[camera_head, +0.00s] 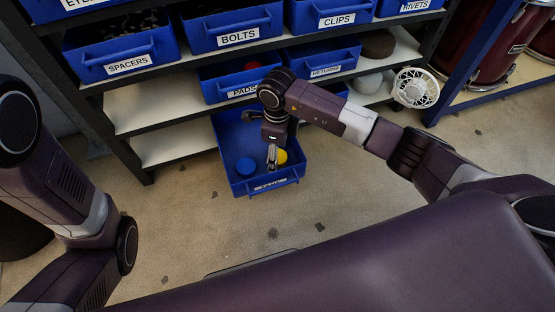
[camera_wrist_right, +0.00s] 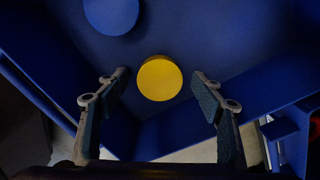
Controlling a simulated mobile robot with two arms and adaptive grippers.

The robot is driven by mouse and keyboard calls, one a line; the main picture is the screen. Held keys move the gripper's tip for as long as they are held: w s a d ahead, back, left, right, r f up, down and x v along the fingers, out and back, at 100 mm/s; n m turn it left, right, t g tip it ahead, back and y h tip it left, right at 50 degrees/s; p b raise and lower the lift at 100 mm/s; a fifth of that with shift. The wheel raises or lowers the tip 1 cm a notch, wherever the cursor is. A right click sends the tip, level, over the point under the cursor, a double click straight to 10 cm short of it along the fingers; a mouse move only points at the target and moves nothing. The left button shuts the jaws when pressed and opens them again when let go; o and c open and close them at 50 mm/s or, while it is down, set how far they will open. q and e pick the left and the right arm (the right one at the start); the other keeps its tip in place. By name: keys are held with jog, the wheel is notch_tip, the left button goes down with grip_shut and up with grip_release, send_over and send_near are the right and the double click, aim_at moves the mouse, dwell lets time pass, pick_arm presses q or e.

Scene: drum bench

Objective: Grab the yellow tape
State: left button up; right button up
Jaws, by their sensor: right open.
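The yellow tape (camera_head: 281,157) is a small round yellow roll lying in an open blue bin (camera_head: 293,172) low on the shelf. In the right wrist view the yellow tape (camera_wrist_right: 159,78) lies between and beyond the two fingers. My right gripper (camera_head: 272,158) reaches down into the bin beside the yellow tape; in the right wrist view its fingers (camera_wrist_right: 160,92) are apart with nothing held. A blue roll (camera_head: 245,166) lies in the same bin to the left and also shows in the right wrist view (camera_wrist_right: 111,12). My left gripper is out of view.
Shelves hold labelled blue bins, including SPACERS (camera_head: 122,52), BOLTS (camera_head: 234,27) and CLIPS (camera_head: 331,14); the PADS bin (camera_head: 225,88) sits above the open bin. A white round cage-like object (camera_head: 416,88) is at the right. Drums (camera_head: 480,45) stand beyond.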

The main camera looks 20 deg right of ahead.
jog(key=c, duration=1.2)
jog(key=shift+r, duration=0.15)
